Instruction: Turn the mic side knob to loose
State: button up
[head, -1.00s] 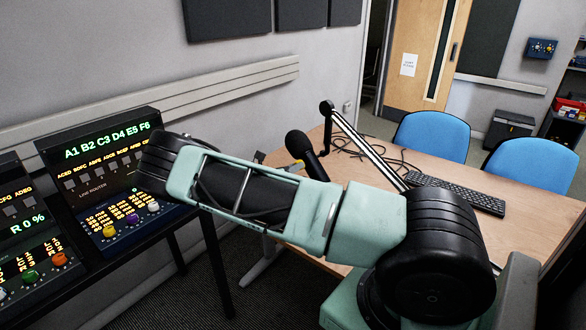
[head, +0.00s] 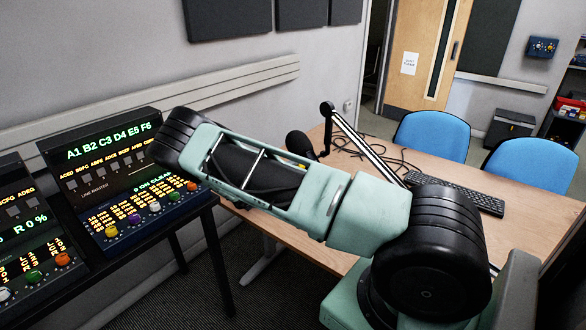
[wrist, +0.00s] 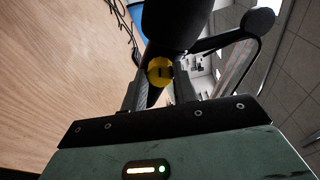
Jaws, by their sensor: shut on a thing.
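The black microphone (wrist: 176,22) fills the upper middle of the wrist view. Its round yellow side knob (wrist: 160,71), with a dark mark on its face, sits at the mic's side. My gripper (wrist: 159,88) has one finger on either side of the knob and is shut on it. In the head view the mic's head (head: 298,143) shows above my arm, which hides most of its body. My gripper is hidden there behind my forearm. The markings for the knob's setting cannot be read.
The mic's jointed boom arm (head: 365,147) rises from the wooden desk (head: 335,258). A keyboard (head: 455,192) and loose cables (head: 375,150) lie on the desk. Two blue chairs stand behind it. A lit router panel (head: 115,185) stands at the left.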

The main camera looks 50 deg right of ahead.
jog(key=shift+n, duration=1.6)
jog(key=shift+f, duration=0.1)
jog(key=o, duration=1)
jog(key=a+b, duration=0.1)
jog(key=a, duration=0.4)
jog(key=w+a+b, duration=0.1)
jog(key=a+b, duration=0.1)
jog(key=a, duration=0.4)
jog(key=a+r+b, duration=0.1)
jog(key=a+b, duration=0.1)
jog(key=a, duration=0.4)
jog(key=shift+w+a, duration=0.2)
jog(key=shift+w, duration=0.2)
